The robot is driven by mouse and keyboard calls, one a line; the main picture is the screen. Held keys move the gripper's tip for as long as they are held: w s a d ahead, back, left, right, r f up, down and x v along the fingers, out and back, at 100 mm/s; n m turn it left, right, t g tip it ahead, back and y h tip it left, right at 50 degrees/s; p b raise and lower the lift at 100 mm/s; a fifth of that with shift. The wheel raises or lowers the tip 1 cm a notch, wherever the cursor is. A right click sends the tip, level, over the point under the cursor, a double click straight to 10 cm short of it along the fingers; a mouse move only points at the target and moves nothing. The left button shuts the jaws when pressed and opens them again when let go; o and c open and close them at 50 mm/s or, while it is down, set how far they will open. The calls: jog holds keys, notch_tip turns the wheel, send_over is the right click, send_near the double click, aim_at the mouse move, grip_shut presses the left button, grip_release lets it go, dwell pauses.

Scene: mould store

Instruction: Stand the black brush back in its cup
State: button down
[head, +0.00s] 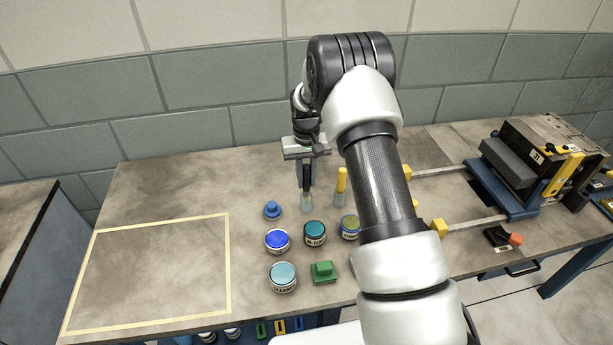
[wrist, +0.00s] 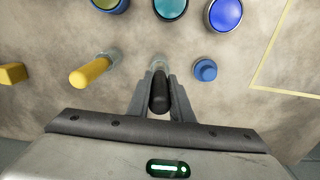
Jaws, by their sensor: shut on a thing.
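The black brush (wrist: 159,97) is upright between the fingers of my gripper (wrist: 160,86), which is shut on it. In the head view the brush (head: 307,178) shows as a dark upright handle under my gripper (head: 306,170). A small clear cup (head: 306,204) stands on the table directly below it and shows in the wrist view (wrist: 158,63) just beyond the fingertips. The brush's lower end lines up with the cup's mouth; I cannot tell how far inside it is.
A yellow brush (head: 341,180) stands in another clear cup close to the right. A blue knobbed piece (head: 272,210), several lidded jars (head: 277,240) and a green block (head: 323,271) are nearby. A taped rectangle (head: 150,275) at left is empty. A clamp machine (head: 515,165) stands right.

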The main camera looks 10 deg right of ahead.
jog(key=shift+f, duration=0.4)
jog(key=c, duration=1.5)
grip_release()
jog(key=shift+r, duration=0.1)
notch_tip(320, 180, up, 17)
jog(key=shift+r+p, duration=0.1)
jog(key=shift+p, duration=0.25)
